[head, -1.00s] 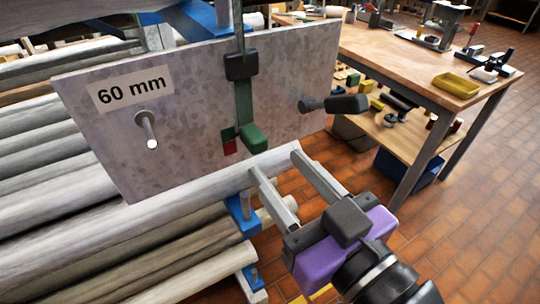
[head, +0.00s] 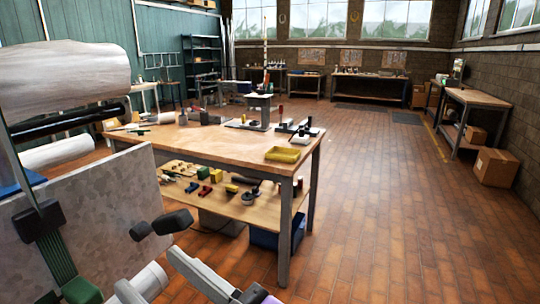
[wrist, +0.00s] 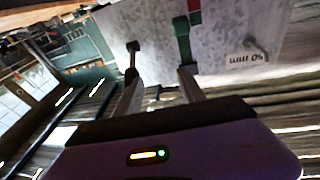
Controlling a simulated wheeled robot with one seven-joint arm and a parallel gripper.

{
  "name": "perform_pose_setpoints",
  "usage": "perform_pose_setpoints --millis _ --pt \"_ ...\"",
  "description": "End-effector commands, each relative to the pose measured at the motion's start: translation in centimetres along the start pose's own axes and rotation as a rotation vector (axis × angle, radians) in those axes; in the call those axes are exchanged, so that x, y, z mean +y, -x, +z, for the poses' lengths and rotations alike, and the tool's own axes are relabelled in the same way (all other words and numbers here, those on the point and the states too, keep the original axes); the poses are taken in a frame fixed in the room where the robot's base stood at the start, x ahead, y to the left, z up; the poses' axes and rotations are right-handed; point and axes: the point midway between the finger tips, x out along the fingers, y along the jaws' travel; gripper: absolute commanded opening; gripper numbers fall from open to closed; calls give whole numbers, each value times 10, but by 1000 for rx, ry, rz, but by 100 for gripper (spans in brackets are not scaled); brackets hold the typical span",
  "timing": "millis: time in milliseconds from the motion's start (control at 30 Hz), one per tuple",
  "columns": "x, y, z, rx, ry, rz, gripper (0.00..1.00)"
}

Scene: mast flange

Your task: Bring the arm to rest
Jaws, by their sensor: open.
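My gripper (head: 146,270) is at the lower left of the head view, its two grey fingers apart with nothing between them. The wrist view also shows the open fingers (wrist: 158,75), pointing toward a grey mottled plate (wrist: 225,45). In the head view the plate (head: 100,205) stands at the left, cut off by the picture edge. A green and black clamp (head: 50,240) and a dark knob (head: 160,225) are at the plate, close to my fingers in the picture. I cannot tell the exact gap. The plate's "60 mm" label (wrist: 245,57) appears upside down in the wrist view.
A wooden workbench (head: 215,148) with a yellow tray (head: 283,154) stands beyond the plate, with small parts on its lower shelf (head: 232,206).

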Motion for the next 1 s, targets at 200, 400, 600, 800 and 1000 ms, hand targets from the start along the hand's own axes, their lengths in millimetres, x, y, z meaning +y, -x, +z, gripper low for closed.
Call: perform_pose_setpoints --millis 200,400,600,800,1000 --pt "55 40 12 103 -59 243 47" --pt "96 108 44 142 -69 480 47" --pt "109 186 77 128 -36 677 47" --pt "97 261 103 65 20 819 47" --pt "68 328 124 -48 67 915 47"
